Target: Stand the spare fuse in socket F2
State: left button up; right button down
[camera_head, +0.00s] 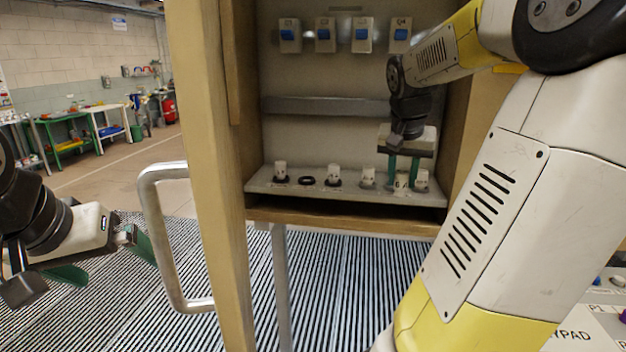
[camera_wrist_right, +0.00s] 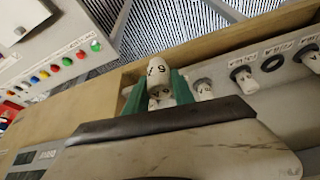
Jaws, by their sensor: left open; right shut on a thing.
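The spare fuse (camera_head: 401,183), a white cylinder with dark lettering, is between the green fingers of my right gripper (camera_head: 404,168), which is shut on it at the right part of the socket shelf. The fuse also shows in the right wrist view (camera_wrist_right: 157,68). An empty dark socket ring (camera_head: 305,181) lies second from the left on the shelf; it also shows in the wrist view (camera_wrist_right: 272,63). Its label is too small to read. Whether the held fuse touches the shelf I cannot tell. My left gripper (camera_head: 100,262) is open and empty at the far left.
White fuses stand on the shelf, at the left end (camera_head: 280,171), past the ring (camera_head: 333,175), further right (camera_head: 367,178) and beyond my right gripper (camera_head: 421,180). Blue switches (camera_head: 325,34) are above. The cabinet's open door (camera_head: 215,150) with its handle (camera_head: 150,225) stands left.

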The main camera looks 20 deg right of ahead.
jog(key=w+a+r, duration=0.2)
jog(key=w, duration=0.4)
jog(key=w+a+r, duration=0.2)
jog(key=w, duration=0.4)
jog(key=w+a+f, duration=0.3)
jog(key=w+a, duration=0.8)
jog(key=w, duration=0.3)
jog(key=shift+d+f, duration=0.15)
jog(key=shift+f, duration=1.15)
jog(key=shift+d+f, duration=0.15)
jog(key=shift+f, duration=1.1)
jog(key=shift+f, duration=0.65)
jog(key=c, duration=1.4)
grip_release()
jog(key=shift+o, duration=0.3)
jog(key=shift+s, duration=0.1)
jog(key=v, duration=1.1)
